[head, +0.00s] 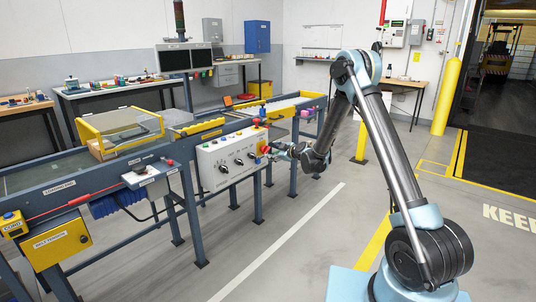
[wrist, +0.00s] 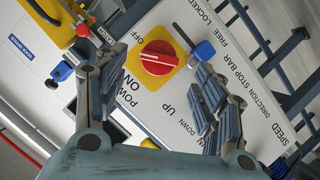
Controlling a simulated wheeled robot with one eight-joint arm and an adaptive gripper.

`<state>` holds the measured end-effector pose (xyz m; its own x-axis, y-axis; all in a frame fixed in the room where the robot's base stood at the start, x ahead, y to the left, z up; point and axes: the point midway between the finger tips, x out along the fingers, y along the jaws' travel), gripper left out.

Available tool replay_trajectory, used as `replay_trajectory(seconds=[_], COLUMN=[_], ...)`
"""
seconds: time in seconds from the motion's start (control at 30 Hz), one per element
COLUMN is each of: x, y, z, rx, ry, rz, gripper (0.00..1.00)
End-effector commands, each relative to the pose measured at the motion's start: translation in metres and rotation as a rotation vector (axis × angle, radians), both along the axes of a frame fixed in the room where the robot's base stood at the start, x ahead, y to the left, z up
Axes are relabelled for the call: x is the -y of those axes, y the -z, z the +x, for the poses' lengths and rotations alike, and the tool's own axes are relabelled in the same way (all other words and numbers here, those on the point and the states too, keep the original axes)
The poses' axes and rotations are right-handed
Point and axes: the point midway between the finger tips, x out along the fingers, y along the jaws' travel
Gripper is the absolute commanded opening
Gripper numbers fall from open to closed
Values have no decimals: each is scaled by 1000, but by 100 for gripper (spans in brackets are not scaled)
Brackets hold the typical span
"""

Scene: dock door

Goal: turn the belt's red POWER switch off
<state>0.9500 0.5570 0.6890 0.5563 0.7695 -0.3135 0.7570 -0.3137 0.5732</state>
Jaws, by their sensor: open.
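The red POWER switch (wrist: 158,57) is a round knob on a yellow plate, on the white control panel (wrist: 255,105). In the wrist view the panel's lettering is turned, with OFF above left of the knob and ON below left. A pale mark crosses the knob; I cannot surely tell which label it points to. My gripper (wrist: 160,72) is open, with one finger on each side of the knob. I cannot tell whether either finger touches it. In the head view my gripper (head: 279,150) is at the right end of the control box (head: 225,164) and hides part of it.
A blue-capped lever (wrist: 203,51) by the FREE/LOCKED lettering is close to the right finger. Black knobs (head: 223,169) are on the box. Open floor (head: 290,235) lies in front of the conveyor.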

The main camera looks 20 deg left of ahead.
Motion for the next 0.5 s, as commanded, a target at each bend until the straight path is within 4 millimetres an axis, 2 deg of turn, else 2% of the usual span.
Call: replay_trajectory(seconds=[0.2,0.5], x=[-29,-49], y=[12,20], z=[21,36], rx=[-1,-1], ry=[-1,-1], rz=[0,0], gripper=[63,63])
